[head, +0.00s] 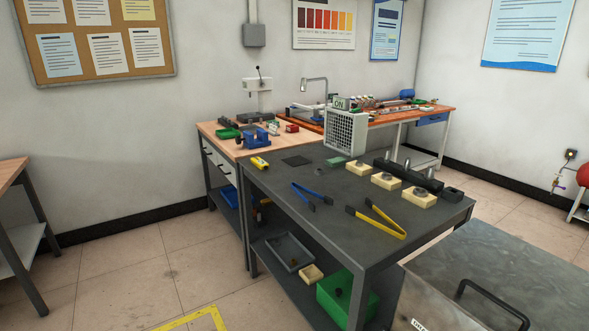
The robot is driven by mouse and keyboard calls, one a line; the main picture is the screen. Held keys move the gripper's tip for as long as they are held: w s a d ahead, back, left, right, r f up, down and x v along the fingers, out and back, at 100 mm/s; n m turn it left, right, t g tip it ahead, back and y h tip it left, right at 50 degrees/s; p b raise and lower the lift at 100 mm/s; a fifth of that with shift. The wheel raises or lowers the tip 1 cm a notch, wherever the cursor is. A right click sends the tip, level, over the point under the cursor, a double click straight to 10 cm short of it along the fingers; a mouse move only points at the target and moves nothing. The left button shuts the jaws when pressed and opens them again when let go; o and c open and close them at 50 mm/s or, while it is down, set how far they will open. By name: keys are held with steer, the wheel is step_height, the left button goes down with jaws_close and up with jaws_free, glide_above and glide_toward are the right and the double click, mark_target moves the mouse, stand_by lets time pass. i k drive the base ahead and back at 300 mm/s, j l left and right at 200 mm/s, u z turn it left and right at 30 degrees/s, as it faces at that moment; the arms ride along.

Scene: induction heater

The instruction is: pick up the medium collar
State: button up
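Three cream blocks stand in a row on the dark grey worktable (290,205), each with a grey metal ring-like part on top. The middle ring (387,177) lies between the far ring (359,163) and the near ring (419,192). The middle one may be the medium collar. The rings are small in this view, so their sizes are hard to compare. My gripper is not in view.
Behind the blocks is a dark rack (408,177) with upright metal pins. Yellow tongs (385,222) and blue tongs (311,195) lie nearer. A mesh-fronted unit (346,130) marked ON stands at the far end. A grey metal surface with a handle (490,300) fills the lower right.

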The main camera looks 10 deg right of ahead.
mark_target(319, 172)
steer(key=i+j+u, duration=0.4)
steer(key=i, duration=0.45)
steer(key=i+u, duration=0.35)
steer(key=i, duration=0.45)
steer(key=i+j+z, duration=0.1)
steer(key=i+z, duration=0.3)
steer(key=i+j+z, duration=0.25)
steer(key=i+z, duration=0.15)
steer(key=i, duration=0.15)
steer(key=i+j+z, duration=0.6)
steer(key=z, duration=0.2)
steer(key=i+j+z, duration=0.2)
steer(key=j+z, duration=0.2)
steer(key=i+j+z, duration=0.15)
steer(key=j+z, duration=0.3)
